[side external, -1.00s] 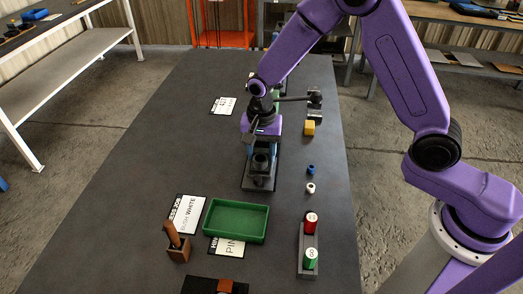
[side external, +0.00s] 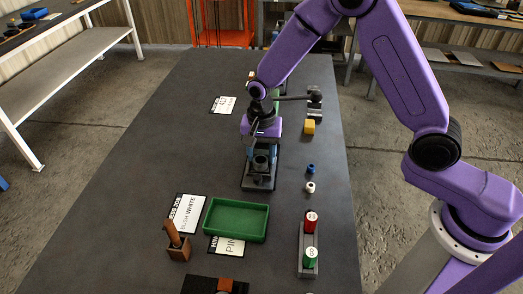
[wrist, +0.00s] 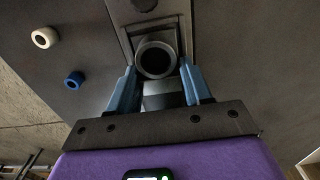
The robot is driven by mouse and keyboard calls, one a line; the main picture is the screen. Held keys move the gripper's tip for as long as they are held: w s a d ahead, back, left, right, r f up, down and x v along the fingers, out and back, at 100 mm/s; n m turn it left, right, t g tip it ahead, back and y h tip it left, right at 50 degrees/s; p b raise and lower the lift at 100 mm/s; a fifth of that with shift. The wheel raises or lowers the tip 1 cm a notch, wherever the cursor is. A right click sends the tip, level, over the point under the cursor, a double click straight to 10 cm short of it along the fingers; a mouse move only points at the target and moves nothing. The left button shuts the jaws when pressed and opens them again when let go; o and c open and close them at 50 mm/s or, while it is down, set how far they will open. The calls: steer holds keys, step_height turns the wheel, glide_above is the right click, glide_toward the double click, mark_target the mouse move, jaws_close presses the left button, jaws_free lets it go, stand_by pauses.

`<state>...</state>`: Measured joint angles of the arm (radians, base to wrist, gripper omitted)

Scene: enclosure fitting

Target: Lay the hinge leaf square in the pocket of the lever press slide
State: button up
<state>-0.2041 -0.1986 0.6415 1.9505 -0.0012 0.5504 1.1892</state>
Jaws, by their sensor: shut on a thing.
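My gripper (side external: 261,150) is over the lever press on the dark table, its blue fingers pointing down at the press base. In the wrist view the fingers (wrist: 160,80) are on either side of a light grey piece (wrist: 163,98), which appears to be the hinge leaf, gripped between them. The press slide (side external: 258,183) lies below, with a dark round hollow post (side external: 261,162) in front of the fingers. That post's ring (wrist: 156,58) shows just beyond the fingertips. The pocket is largely hidden, and I cannot tell whether the leaf touches it or sits square.
A green tray (side external: 236,220) stands nearer the camera. A blue bush (side external: 311,169), a white bush (side external: 310,187) and a yellow block (side external: 309,127) lie right of the press. A rack (side external: 307,262) holds red and green cylinders. The table left of the press is mostly clear.

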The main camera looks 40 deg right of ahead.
mark_target(261, 154)
steer(key=shift+r, duration=0.45)
steer(key=shift+a, duration=0.15)
stand_by(1.1)
steer(key=shift+f, duration=0.45)
stand_by(0.6)
steer(key=shift+r, duration=0.45)
steer(key=o, duration=1.3)
step_height(261, 154, up, 17)
steer(key=shift+r, duration=0.2)
